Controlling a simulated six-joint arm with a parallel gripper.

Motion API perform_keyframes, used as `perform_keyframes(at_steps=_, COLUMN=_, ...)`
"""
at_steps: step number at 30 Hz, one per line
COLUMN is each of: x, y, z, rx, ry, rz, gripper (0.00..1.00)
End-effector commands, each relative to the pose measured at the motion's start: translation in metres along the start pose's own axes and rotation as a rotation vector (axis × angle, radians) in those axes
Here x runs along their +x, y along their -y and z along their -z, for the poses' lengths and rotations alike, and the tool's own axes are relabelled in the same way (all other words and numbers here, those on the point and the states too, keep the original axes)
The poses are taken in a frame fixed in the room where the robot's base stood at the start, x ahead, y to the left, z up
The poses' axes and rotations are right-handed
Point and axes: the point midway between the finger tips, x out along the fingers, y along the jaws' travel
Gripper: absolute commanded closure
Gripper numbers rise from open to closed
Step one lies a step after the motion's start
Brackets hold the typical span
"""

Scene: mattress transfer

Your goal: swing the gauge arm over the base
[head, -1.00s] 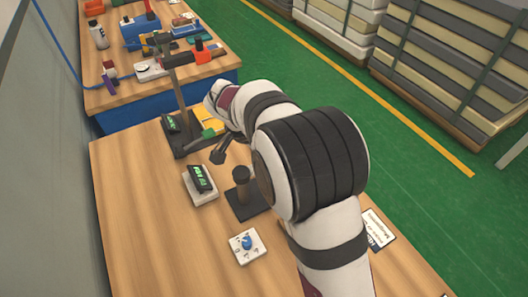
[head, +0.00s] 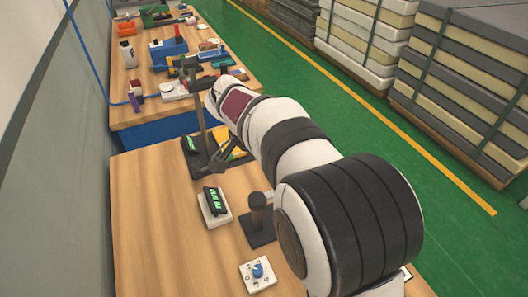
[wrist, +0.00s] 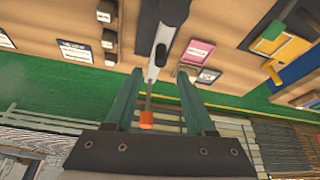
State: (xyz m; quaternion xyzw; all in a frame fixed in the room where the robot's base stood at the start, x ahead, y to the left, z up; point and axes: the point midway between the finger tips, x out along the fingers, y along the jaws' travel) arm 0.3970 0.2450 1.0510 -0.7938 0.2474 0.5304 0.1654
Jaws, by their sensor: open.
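The gauge stand has a dark base (head: 203,171) on the near table's far part and an upright grey post (head: 202,125). In the wrist view, a grey and silver gauge arm (wrist: 160,38) reaches down between the fingers. It ends in a thin stem with an orange tip (wrist: 146,119). My gripper (wrist: 155,75) is open, its teal fingers on either side of the stem, with gaps on both sides. In the head view my gripper (head: 226,153) is beside the post, partly hidden by my wrist. Whether the gauge arm is over the base is unclear.
A green-lit display box (head: 215,207), a dark cylinder on a plate (head: 259,235) and a blue-knob box (head: 258,277) stand nearer on the table. A cluttered second table (head: 135,113) is behind. The near table's left side is bare.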

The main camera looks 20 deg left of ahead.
Motion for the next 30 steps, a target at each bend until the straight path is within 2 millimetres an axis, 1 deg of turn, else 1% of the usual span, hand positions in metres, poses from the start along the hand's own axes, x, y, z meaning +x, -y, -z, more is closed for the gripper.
perform_keyframes(at_steps=1, x=-0.016, y=0.001, z=0.000, rx=0.001, ry=-0.001, rz=0.006, gripper=0.45)
perform_keyframes(at_steps=3, x=-0.037, y=0.001, z=0.000, rx=0.001, ry=-0.001, rz=0.005, gripper=0.45)
perform_keyframes(at_steps=6, x=-0.060, y=0.000, z=0.000, rx=0.001, ry=0.000, rz=0.003, gripper=0.45)
perform_keyframes(at_steps=9, x=-0.075, y=0.000, z=0.000, rx=0.001, ry=0.000, rz=0.002, gripper=0.45)
perform_keyframes(at_steps=14, x=-0.084, y=0.000, z=0.000, rx=0.000, ry=0.000, rz=0.000, gripper=0.45)
perform_keyframes(at_steps=25, x=-0.083, y=-0.002, z=0.001, rx=0.000, ry=0.003, rz=-0.002, gripper=0.45)
perform_keyframes(at_steps=26, x=-0.083, y=-0.007, z=0.003, rx=-0.002, ry=0.009, rz=-0.005, gripper=0.45)
perform_keyframes(at_steps=28, x=-0.080, y=-0.036, z=0.016, rx=-0.014, ry=0.049, rz=-0.025, gripper=0.45)
perform_keyframes(at_steps=29, x=-0.078, y=-0.058, z=0.023, rx=-0.024, ry=0.079, rz=-0.036, gripper=0.45)
perform_keyframes(at_steps=30, x=-0.074, y=-0.093, z=0.029, rx=-0.040, ry=0.130, rz=-0.049, gripper=0.45)
